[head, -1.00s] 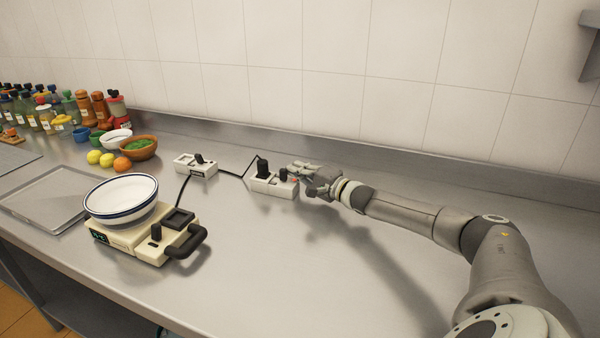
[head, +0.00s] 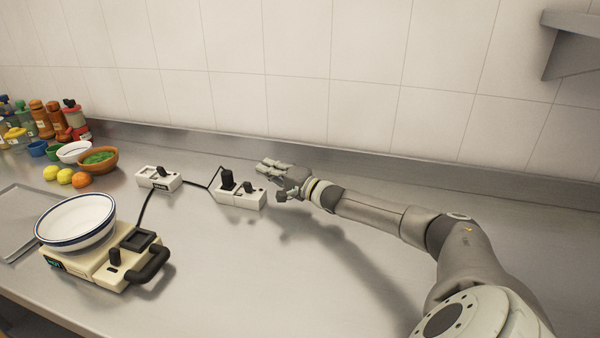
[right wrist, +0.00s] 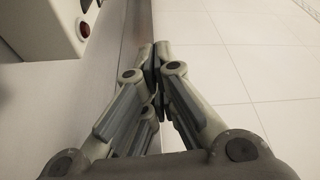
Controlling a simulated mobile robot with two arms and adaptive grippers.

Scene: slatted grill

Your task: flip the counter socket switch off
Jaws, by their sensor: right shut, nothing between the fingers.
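A white counter socket (head: 240,198) lies on the steel counter, with a tall black plug (head: 227,180) and a smaller black knob-like part on top. My right gripper (head: 264,166) is shut and empty, just above and behind the socket's right end, apart from it. In the right wrist view its fingertips (right wrist: 155,52) meet beside the wall. A white box at upper left there, probably the socket (right wrist: 38,28), shows a small red part (right wrist: 84,29). The switch's position is not clear. My left gripper is out of view.
A second white socket box (head: 146,181) stands further left, joined by a black cable. A cream appliance (head: 85,268) carries a white bowl (head: 75,222) at front left. Fruit, bowls and bottles stand at back left. The counter (head: 270,290) in front is clear.

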